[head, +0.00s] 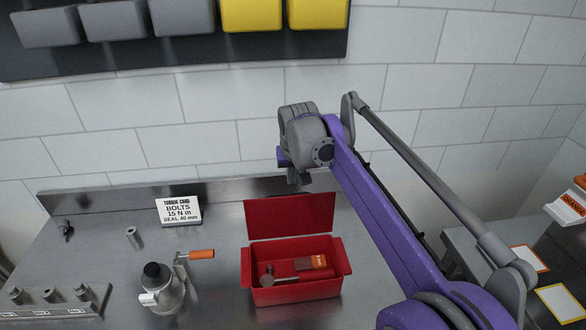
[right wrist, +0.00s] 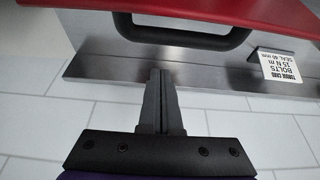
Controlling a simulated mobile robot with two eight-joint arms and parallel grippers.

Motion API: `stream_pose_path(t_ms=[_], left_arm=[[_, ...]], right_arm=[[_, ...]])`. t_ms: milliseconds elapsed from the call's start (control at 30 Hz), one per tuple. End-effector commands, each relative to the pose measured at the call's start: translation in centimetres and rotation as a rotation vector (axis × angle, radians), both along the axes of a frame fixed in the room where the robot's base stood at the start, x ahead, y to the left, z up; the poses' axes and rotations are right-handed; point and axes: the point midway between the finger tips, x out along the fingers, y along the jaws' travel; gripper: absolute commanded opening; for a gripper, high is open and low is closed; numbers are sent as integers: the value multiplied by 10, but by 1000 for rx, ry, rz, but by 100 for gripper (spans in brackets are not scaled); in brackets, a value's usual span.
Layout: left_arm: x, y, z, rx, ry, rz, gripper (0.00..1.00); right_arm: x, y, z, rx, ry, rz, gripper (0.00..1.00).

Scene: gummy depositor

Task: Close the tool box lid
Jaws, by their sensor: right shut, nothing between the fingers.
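The red tool box (head: 296,292) sits on the metal bench in the head view, with a hammer-like tool (head: 278,279) and a small orange-labelled box (head: 311,263) inside. Its red lid (head: 289,215) stands open, raised along the back edge. My right gripper (head: 297,178) is above and behind the lid's top edge, pointing down; I cannot tell whether it touches. In the right wrist view the gripper's fingers (right wrist: 160,76) are shut and empty, and the lid (right wrist: 230,12) with its black handle (right wrist: 185,38) fills the top. My left gripper is not in view.
A torque card (head: 179,211) stands at the bench's back. A metal pump-like device (head: 163,290) with an orange handle is left of the box. A rack with several metal parts (head: 50,302) is at the lower left. Grey and yellow bins (head: 251,14) hang on the wall above.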

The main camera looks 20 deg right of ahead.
Motion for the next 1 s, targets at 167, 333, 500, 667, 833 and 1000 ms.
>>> stream_pose_path(t_ms=[167, 333, 500, 667, 833, 1000], left_arm=[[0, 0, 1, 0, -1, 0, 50], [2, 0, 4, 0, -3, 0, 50], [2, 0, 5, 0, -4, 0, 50], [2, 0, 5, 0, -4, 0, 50], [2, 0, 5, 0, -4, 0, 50], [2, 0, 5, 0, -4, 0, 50]], right_arm=[[0, 0, -20, 0, -1, 1, 0], [-19, 6, -13, 1, -1, 0, 0], [-27, 8, -12, 0, -1, 1, 0], [-28, 8, -12, 1, -1, 0, 0], [-28, 8, -12, 1, -1, 0, 0], [-28, 5, -11, 0, -6, -1, 0]])
